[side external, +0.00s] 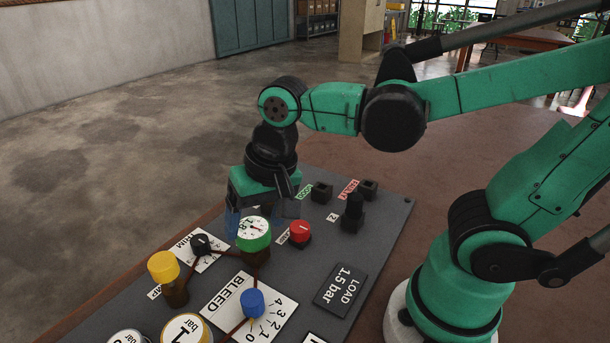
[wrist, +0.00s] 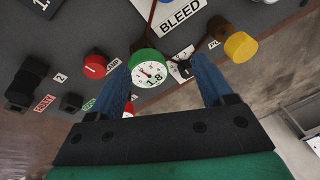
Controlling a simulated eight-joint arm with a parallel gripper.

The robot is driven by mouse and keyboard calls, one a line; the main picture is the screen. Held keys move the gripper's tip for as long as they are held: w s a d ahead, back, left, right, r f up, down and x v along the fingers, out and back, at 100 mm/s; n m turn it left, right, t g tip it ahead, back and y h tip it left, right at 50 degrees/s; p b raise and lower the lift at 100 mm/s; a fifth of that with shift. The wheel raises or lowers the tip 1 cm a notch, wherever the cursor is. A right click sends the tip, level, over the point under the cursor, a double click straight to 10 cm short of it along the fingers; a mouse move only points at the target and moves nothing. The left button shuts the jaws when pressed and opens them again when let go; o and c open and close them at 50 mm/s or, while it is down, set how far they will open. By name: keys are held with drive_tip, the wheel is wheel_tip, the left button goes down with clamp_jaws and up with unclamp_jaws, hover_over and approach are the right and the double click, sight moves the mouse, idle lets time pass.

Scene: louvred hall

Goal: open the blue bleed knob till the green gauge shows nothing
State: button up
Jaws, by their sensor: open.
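The blue bleed knob (side external: 252,303) stands on a white plate marked BLEED (side external: 222,294) with a numbered scale. A small pale mark at its base seems to face the 0 end. The green gauge (side external: 253,233) has a white dial and stands behind the knob. My gripper (side external: 261,213) points down behind the gauge, apart from the blue knob. In the wrist view my gripper (wrist: 161,64) has its blue fingers spread, with the green gauge (wrist: 148,68) appearing between them.
A yellow-capped post (side external: 163,266), a black knob (side external: 200,244), a red knob (side external: 300,232) and black switches (side external: 352,211) crowd the panel. A LOAD 1.5 bar plate (side external: 341,289) lies right of the blue knob. More gauges (side external: 186,328) stand at the front.

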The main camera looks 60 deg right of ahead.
sight(252, 297)
drive_tip(key=a+m+g, duration=0.1)
drive_tip(key=s+a+m+g, duration=0.1)
drive_tip(key=a, duration=0.1)
drive_tip(key=a+f+m+g, duration=0.1)
drive_tip(key=m, duration=0.1)
drive_tip(key=shift+s+a+f+h, duration=0.1)
drive_tip(key=shift+s+a+h, duration=0.25)
drive_tip(key=shift+a+h, duration=0.05)
drive_tip(key=shift+f, duration=4.9)
clamp_jaws()
